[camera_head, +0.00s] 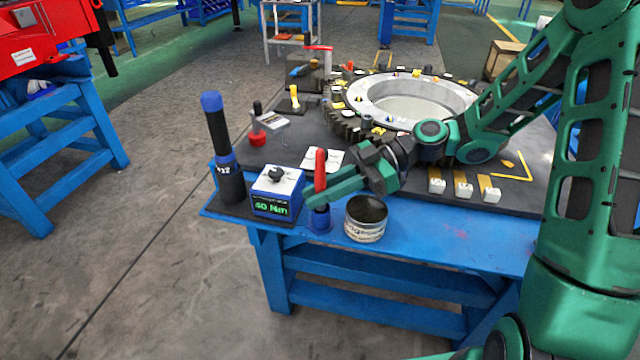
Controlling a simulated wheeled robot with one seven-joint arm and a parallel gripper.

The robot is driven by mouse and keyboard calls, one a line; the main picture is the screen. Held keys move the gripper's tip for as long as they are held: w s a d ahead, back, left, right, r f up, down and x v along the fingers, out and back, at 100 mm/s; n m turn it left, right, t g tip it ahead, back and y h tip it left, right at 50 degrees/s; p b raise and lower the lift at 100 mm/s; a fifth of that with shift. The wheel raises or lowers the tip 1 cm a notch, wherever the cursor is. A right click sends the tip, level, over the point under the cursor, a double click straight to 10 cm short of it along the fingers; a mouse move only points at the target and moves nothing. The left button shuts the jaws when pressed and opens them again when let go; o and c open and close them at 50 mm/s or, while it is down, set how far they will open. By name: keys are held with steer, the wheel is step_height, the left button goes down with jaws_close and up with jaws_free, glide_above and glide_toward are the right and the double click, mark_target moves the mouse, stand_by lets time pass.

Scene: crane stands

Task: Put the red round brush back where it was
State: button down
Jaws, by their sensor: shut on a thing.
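My gripper (318,194) is shut on the upright red handle (320,166) of what looks like the red round brush, near the front edge of the blue table. The handle rises above the fingers. A blue round holder (320,222) is directly below. The brush's lower end is partly hidden by the fingers, and I cannot tell whether it is inside the holder or just above it.
A tin (366,219) stands close right of the holder, and a blue 40 Nm box (276,194) close left. A tall black-and-blue tool (224,150) stands farther left. A toothed ring (405,98) lies behind. White-and-yellow blocks (463,187) are to the right.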

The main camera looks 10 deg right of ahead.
steer(key=shift+f, duration=0.6)
stand_by(0.5)
steer(key=c, duration=1.6)
jaws_free()
